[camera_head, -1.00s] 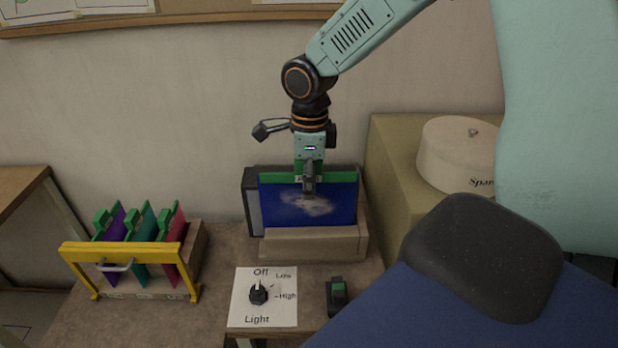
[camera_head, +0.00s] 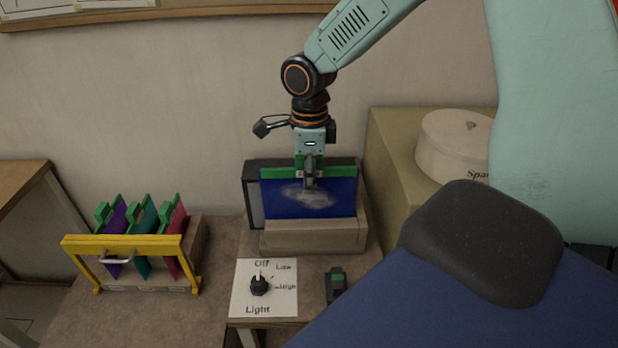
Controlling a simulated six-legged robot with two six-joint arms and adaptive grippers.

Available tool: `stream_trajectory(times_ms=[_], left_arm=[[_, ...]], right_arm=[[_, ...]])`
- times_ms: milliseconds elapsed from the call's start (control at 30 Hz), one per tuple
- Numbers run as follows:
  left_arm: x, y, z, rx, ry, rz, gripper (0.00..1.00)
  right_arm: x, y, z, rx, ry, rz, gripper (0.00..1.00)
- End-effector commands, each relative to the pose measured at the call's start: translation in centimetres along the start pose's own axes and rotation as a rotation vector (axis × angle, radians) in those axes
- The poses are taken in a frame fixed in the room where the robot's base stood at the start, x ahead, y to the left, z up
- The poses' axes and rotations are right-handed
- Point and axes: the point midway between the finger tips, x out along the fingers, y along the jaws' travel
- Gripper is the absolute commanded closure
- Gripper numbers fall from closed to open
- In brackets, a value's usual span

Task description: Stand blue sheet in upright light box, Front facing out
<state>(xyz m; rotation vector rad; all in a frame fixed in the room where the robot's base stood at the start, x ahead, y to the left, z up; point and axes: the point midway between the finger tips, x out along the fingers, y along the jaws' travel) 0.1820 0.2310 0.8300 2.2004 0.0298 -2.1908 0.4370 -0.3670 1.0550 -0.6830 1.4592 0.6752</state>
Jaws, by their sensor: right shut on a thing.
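The blue sheet (camera_head: 338,200) stands upright in the head view, with a green strip along its top edge and a pale cloudy patch on the face toward me. My right gripper (camera_head: 310,184) points down and is shut on the sheet at the middle of its top strip. The light box (camera_head: 253,200) is dark and upright behind the sheet, its left side showing. The sheet's bottom edge is hidden behind the tan ledge (camera_head: 312,238) in front, so I cannot tell whether it rests on the base. My left gripper is not in view.
A yellow-fronted rack (camera_head: 125,246) with purple, teal and red sheets stands at left. A tan box (camera_head: 395,160) with a round white tin (camera_head: 455,142) stands at right.

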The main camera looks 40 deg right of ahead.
Motion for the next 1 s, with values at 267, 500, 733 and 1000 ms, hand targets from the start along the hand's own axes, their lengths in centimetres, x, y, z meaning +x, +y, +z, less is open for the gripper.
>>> stream_trajectory(times_ms=[267,500,733,1000], left_arm=[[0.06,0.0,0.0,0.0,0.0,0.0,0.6],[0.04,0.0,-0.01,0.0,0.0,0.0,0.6],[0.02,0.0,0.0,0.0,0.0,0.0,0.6],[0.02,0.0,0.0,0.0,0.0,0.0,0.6]], right_arm=[[0.29,-0.07,-0.08,-0.001,0.002,0.0,0.58],[0.15,-0.14,-0.03,-0.001,0.0,-0.003,0.42],[0.09,-0.16,0.0,-0.001,0.0,-0.004,0.42],[0.14,-0.1,-0.02,-0.001,0.0,-0.002,0.25]])
